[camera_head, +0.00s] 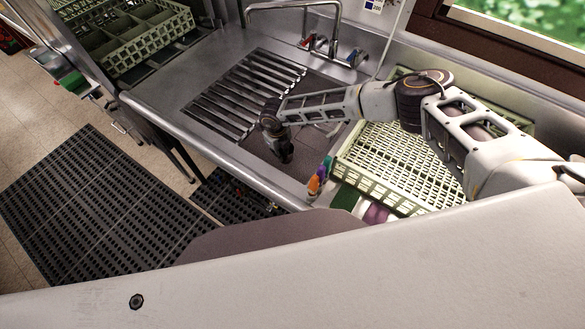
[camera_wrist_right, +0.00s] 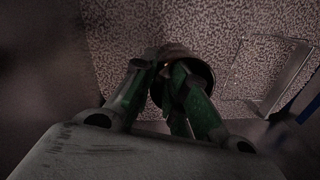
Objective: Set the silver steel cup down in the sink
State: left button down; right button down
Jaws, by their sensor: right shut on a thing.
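My right gripper (camera_head: 285,152) reaches down into the sink (camera_head: 312,165), between the ribbed drainboard and a pale rack. In the right wrist view, my right gripper (camera_wrist_right: 160,76) has its green-sided fingers closed on a rounded, dark-looking cup (camera_wrist_right: 176,52). Only part of the cup's curved edge shows; the fingers hide the rest, and its silver colour is lost in shadow. The speckled sink floor (camera_wrist_right: 210,25) lies beyond it. I cannot tell whether the cup touches the floor. In the head view the cup is hidden by the gripper. My left gripper is not in view.
A cream slotted rack (camera_head: 400,165) sits right of the gripper, under my right arm. Coloured bottles (camera_head: 318,180) stand at the sink's front edge. A faucet (camera_head: 325,42) is behind. The ribbed drainboard (camera_head: 240,95) is bare. More racks (camera_head: 135,40) stand at upper left.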

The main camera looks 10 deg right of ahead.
jog(key=shift+f, duration=2.9)
jog(key=shift+f, duration=0.1)
jog(key=shift+f, duration=1.95)
jog(key=shift+f, duration=0.2)
jog(key=c, duration=1.4)
grip_release()
jog(key=shift+c, duration=0.2)
jog(key=shift+r, duration=0.2)
jog(key=shift+s+a+r, duration=0.1)
jog(key=shift+r, duration=1.9)
jog(key=shift+s+a+r, duration=0.1)
jog(key=shift+a+r, duration=0.05)
jog(key=shift+r, duration=1.85)
jog(key=shift+s+a+r, duration=0.1)
jog(key=shift+r, duration=1.9)
